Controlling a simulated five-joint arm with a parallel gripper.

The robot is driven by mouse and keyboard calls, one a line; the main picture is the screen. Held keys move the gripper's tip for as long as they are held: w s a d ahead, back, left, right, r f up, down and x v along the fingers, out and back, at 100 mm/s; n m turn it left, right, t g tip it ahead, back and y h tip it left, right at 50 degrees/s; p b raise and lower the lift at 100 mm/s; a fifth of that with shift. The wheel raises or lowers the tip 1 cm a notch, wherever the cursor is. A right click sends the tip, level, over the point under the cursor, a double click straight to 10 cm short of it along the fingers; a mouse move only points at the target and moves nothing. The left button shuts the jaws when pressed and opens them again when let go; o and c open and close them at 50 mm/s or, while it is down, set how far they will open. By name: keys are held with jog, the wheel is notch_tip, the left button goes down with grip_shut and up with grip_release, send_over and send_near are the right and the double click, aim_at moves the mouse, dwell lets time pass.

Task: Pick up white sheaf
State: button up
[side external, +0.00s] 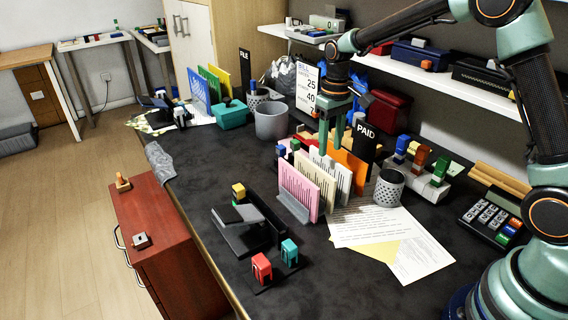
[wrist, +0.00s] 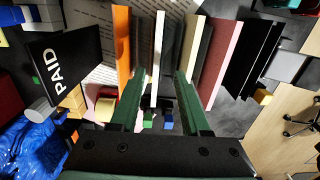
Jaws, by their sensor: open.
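The white sheaf (side external: 332,172) stands upright in a desk rack, between a cream sheaf (side external: 314,180) and an orange sheaf (side external: 352,168). A pink sheaf (side external: 298,190) stands at the near end. My gripper (side external: 330,146) is open above the rack, pointing down. In the wrist view the white sheaf (wrist: 159,58) shows edge-on between the two green fingers of my gripper (wrist: 159,75), with a gap on each side. The orange sheaf (wrist: 122,45) is left of the fingers, and the cream sheaf (wrist: 195,42) is close to the right finger. I see no contact with the white sheaf.
A black PAID sign (side external: 364,138) stands close behind the rack. A grey mesh cup (side external: 388,188) and loose papers (side external: 385,226) lie to the right. A grey bin (side external: 271,121) stands behind left. A black stapler-like device (side external: 243,228) is in front. Bare dark desk lies left.

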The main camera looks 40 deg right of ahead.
aim_at(330, 158)
jog(key=shift+w+d+f, duration=0.1)
jog(key=shift+d+f, duration=0.05)
jog(key=shift+f, duration=1.45)
jog(key=shift+d+f, duration=0.1)
jog(key=shift+f, duration=1.45)
jog(key=shift+f, duration=0.25)
grip_shut()
